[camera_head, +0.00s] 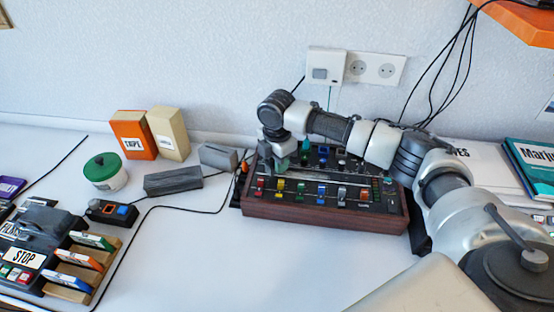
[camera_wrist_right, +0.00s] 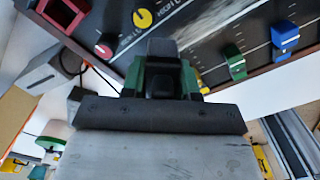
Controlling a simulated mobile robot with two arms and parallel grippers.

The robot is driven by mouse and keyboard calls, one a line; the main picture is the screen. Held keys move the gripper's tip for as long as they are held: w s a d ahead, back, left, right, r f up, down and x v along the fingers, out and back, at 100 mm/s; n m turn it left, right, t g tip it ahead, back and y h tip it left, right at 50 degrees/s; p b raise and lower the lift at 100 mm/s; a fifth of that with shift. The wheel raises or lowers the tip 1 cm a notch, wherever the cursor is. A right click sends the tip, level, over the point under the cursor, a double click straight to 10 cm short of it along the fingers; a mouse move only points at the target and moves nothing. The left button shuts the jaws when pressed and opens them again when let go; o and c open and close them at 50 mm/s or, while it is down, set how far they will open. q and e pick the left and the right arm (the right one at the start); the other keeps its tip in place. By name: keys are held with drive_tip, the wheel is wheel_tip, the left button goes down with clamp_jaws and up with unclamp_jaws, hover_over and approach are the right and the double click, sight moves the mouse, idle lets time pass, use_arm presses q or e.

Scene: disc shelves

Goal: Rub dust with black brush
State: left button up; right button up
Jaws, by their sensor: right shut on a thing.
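My right gripper (camera_head: 275,160) hangs over the left part of a mixing console (camera_head: 322,217) with a wooden frame and coloured sliders. In the wrist view, my right gripper (camera_wrist_right: 162,85) is shut on a small dark thing with a grey end (camera_wrist_right: 162,48), between green parts. This appears to be the black brush, mostly hidden by the gripper. The console (camera_wrist_right: 215,50) lies beyond it in that view. I cannot tell whether the brush touches the panel. No dust can be made out clearly. My left gripper is not in view.
A dark grey block (camera_head: 173,181), a light grey box (camera_head: 218,157), a green-lidded jar (camera_head: 105,172) and two upright boxes, orange (camera_head: 133,135) and beige (camera_head: 169,134), stand left of the console. A control unit (camera_head: 35,240) is far left. Cables cross the table; its front middle is clear.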

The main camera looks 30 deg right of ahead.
drive_tip(key=shift+f, duration=0.75)
